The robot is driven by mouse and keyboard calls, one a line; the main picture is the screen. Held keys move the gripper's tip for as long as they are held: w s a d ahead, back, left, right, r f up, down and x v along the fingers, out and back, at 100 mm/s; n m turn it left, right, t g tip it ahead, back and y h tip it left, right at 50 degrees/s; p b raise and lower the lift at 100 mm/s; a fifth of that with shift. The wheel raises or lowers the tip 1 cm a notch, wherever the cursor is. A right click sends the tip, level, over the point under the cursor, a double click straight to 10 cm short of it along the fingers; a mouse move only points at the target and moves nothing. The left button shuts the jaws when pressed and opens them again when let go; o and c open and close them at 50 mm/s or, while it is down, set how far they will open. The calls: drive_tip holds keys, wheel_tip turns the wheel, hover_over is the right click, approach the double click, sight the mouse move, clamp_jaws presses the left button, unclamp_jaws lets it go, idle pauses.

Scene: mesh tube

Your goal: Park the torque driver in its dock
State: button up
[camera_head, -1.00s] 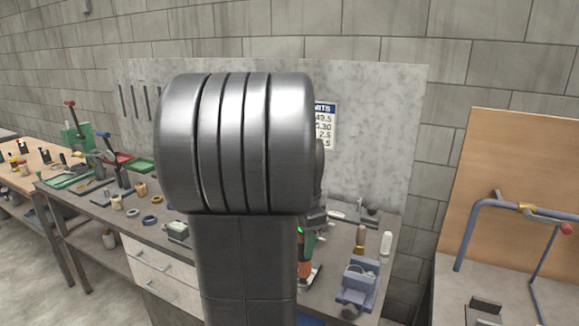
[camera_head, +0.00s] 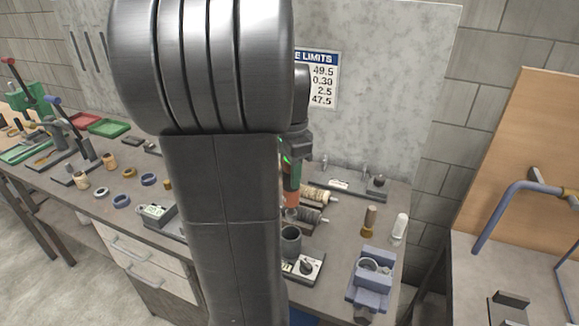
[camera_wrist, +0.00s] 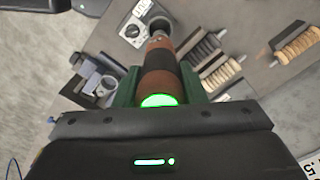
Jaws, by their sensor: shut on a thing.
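The torque driver (camera_wrist: 161,66), orange-brown with a black band and a green-lit end, is held between the green fingers of my gripper (camera_wrist: 158,86). In the head view the driver (camera_head: 291,199) hangs roughly upright above the bench, its upper part partly hidden by my arm. What looks like its dock, a dark round cup (camera_head: 291,243) on a plate with a dial (camera_head: 306,265), stands just below it. In the wrist view the driver's far end points at the cup (camera_wrist: 160,24) and partly overlaps it. I cannot tell whether the tip has entered the cup.
A blue vise (camera_head: 370,283), a wooden-handled tool (camera_head: 368,220) and a white bottle (camera_head: 400,227) stand to the right. A small meter box (camera_head: 155,215) is at left. My arm hides the bench middle.

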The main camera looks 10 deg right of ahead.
drive_tip(key=shift+f+b, duration=1.95)
drive_tip(key=shift+f, duration=0.85)
drive_tip(key=shift+f+b, duration=1.75)
drive_tip(key=shift+f, duration=1.2)
idle(2.2)
